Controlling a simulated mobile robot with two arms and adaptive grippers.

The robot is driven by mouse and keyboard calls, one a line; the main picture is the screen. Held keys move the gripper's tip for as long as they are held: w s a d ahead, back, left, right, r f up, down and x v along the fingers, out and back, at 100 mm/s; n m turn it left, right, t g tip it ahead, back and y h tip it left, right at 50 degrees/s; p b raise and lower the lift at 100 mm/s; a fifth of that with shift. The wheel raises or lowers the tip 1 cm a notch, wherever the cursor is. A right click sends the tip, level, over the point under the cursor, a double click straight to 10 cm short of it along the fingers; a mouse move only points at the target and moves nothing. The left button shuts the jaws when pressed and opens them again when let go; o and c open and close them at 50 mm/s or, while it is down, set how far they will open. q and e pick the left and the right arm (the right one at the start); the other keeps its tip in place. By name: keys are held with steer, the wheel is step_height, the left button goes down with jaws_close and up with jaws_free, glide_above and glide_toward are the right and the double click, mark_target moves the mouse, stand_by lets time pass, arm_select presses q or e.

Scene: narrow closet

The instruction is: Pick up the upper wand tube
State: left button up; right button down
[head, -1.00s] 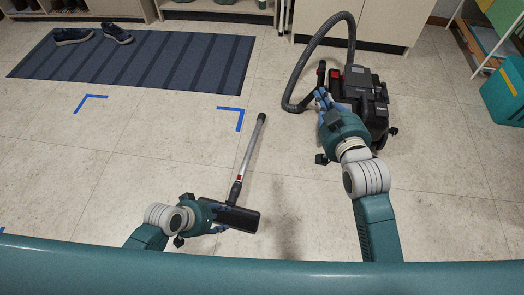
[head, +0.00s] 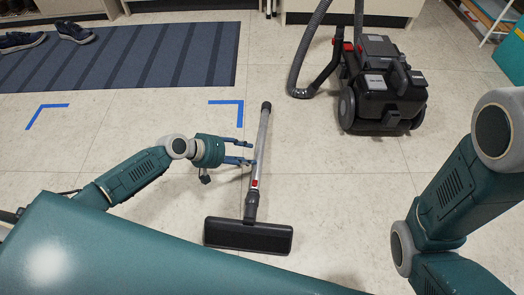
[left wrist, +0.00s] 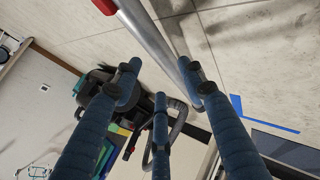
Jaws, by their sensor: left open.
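The wand lies on the floor in the head view. Its silver-grey upper tube (head: 264,128) points away from me, with a red clip near its lower end and a wide black floor head (head: 248,236) nearest me. My left gripper (head: 251,152) is open and empty at the left side of the tube, with its blue fingers pointing right towards it. In the left wrist view the tube (left wrist: 152,38) runs diagonally close to the spread fingertips (left wrist: 158,85). I cannot tell whether the tips touch it. My right gripper is out of view.
A black vacuum cleaner (head: 382,85) with a hose (head: 305,50) stands at the upper right. A blue striped mat (head: 130,58) with dark shoes (head: 75,32) lies at the upper left. Blue tape corners mark the floor. Floor around the wand is clear.

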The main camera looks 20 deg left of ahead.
mark_target(259, 156)
arm_select(q)
steer(key=shift+b+x, duration=0.35)
steer(key=shift+x, duration=0.75)
steer(key=b+x, duration=0.3)
steer(key=x, duration=0.2)
steer(key=shift+a+f, duration=0.1)
steer(key=shift+s, duration=0.1)
jaws_close()
steer(key=shift+r, duration=0.35)
